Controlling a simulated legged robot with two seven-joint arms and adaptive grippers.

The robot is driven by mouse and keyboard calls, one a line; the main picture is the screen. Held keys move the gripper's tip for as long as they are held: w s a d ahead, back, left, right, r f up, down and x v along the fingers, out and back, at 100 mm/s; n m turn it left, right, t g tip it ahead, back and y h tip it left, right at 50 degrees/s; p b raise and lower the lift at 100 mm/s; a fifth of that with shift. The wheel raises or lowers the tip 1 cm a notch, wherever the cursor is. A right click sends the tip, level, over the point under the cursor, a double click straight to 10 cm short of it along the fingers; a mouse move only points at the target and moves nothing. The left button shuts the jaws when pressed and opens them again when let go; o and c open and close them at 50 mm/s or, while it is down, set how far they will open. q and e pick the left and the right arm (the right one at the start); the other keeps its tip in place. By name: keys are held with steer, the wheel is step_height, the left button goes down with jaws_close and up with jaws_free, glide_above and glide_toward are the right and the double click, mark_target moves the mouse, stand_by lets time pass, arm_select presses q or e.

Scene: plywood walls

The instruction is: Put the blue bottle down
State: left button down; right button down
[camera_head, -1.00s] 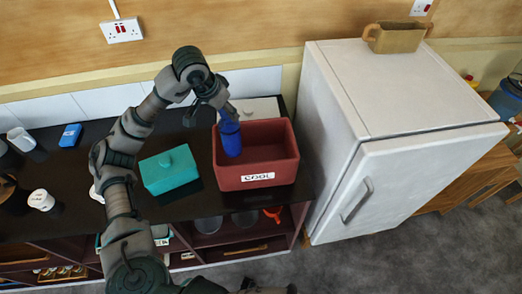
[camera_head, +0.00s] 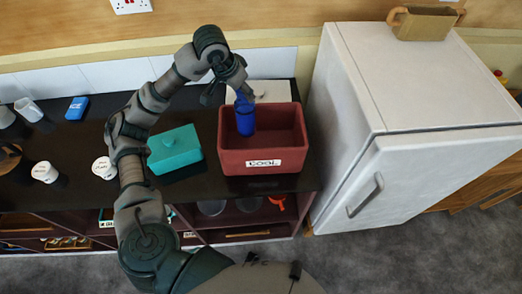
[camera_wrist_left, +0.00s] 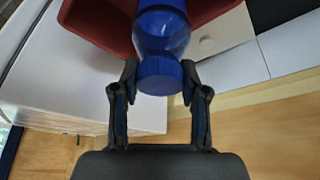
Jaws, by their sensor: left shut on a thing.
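The blue bottle (camera_head: 245,117) is upright inside the left part of a red box (camera_head: 264,168) labelled "COOL". I cannot tell whether its base touches the box floor. My left gripper (camera_head: 240,90) reaches down from above and is shut on the bottle's top. In the left wrist view the gripper (camera_wrist_left: 160,80) has a finger on each side of the blue cap (camera_wrist_left: 160,76), and the bottle (camera_wrist_left: 162,30) extends away over the red box (camera_wrist_left: 105,25). My right gripper is not in view.
A teal lidded box (camera_head: 175,150) stands left of the red box on the dark counter (camera_head: 80,145). A white fridge (camera_head: 400,95) stands close on the right. White cups (camera_head: 45,172) and a small blue box (camera_head: 77,107) are further left.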

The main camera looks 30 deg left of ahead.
mark_target(246, 110)
arm_select(q)
steer(key=f+b, duration=0.1)
steer(key=f, duration=0.7)
steer(key=shift+d, duration=0.2)
steer(key=shift+w+a+f, duration=0.1)
steer(key=shift+a+f, duration=0.05)
steer(key=shift+f, duration=0.6)
step_height(246, 110, down, 3)
steer(key=shift+f, duration=0.2)
steer(key=c, duration=0.6)
jaws_free()
